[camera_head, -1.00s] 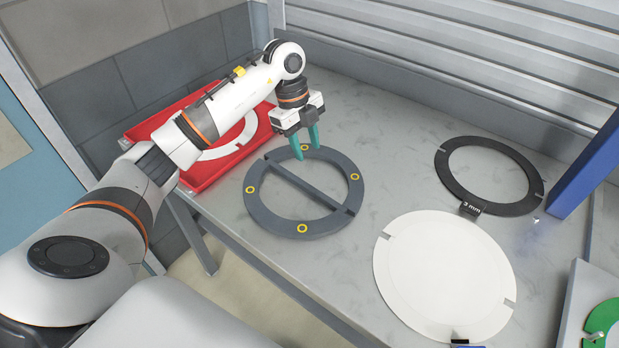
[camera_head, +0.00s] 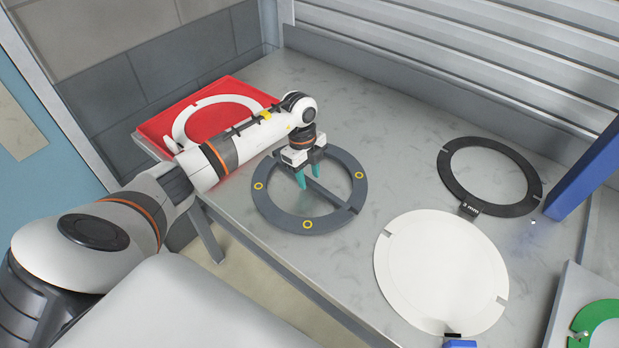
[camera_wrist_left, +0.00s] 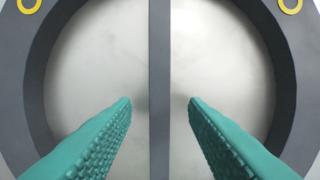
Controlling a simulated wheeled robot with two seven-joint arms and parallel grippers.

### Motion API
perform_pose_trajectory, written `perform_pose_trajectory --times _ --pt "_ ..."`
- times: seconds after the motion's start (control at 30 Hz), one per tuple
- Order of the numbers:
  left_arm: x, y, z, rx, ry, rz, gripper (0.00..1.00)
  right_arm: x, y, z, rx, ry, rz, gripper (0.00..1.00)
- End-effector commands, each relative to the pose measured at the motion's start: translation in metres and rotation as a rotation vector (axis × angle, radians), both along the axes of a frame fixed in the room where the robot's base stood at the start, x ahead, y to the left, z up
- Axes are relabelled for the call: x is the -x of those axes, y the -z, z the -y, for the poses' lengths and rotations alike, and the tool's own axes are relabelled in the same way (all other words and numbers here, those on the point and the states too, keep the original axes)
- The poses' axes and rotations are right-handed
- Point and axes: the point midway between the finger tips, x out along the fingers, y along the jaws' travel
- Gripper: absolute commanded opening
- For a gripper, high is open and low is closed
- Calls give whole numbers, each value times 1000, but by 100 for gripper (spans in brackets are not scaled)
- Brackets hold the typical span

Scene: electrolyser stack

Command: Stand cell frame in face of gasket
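The grey ring with a straight crossbar and yellow-ringed holes, which I take to be the cell frame (camera_head: 273,209), lies flat on the bench. My left gripper (camera_head: 308,182) points down over its crossbar. In the left wrist view the open gripper (camera_wrist_left: 160,100) has one teal finger on each side of the crossbar (camera_wrist_left: 160,40), with a gap on both sides. I cannot tell how far down the fingertips reach. A flat black ring marked "3 mm", likely the gasket (camera_head: 453,184), lies at the back right. My right gripper is not in view.
A red tray (camera_head: 215,112) holding a white ring (camera_head: 205,103) is at the left, partly behind my arm. A white disc (camera_head: 440,268) lies at front right. A blue post (camera_head: 585,172) and a green ring (camera_head: 583,320) are at the right. The bench between frame and disc is clear.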

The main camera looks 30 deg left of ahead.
Motion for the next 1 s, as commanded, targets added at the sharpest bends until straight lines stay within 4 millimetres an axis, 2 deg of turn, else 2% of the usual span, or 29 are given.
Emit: perform_pose_trajectory --times 0.1,0.3,0.5,0.57,0.87,1.0 --pt "0 7 1 0 1 0 40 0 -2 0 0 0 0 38" --pt "0 8 1 0 1 1 40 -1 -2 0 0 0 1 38" --pt "0 8 1 0 1 1 7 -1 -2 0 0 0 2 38" --pt "0 8 1 0 1 1 0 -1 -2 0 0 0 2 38" --pt "0 6 1 0 1 3 0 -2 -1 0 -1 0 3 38" --pt "-1 -5 0 0 0 6 0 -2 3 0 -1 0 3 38"
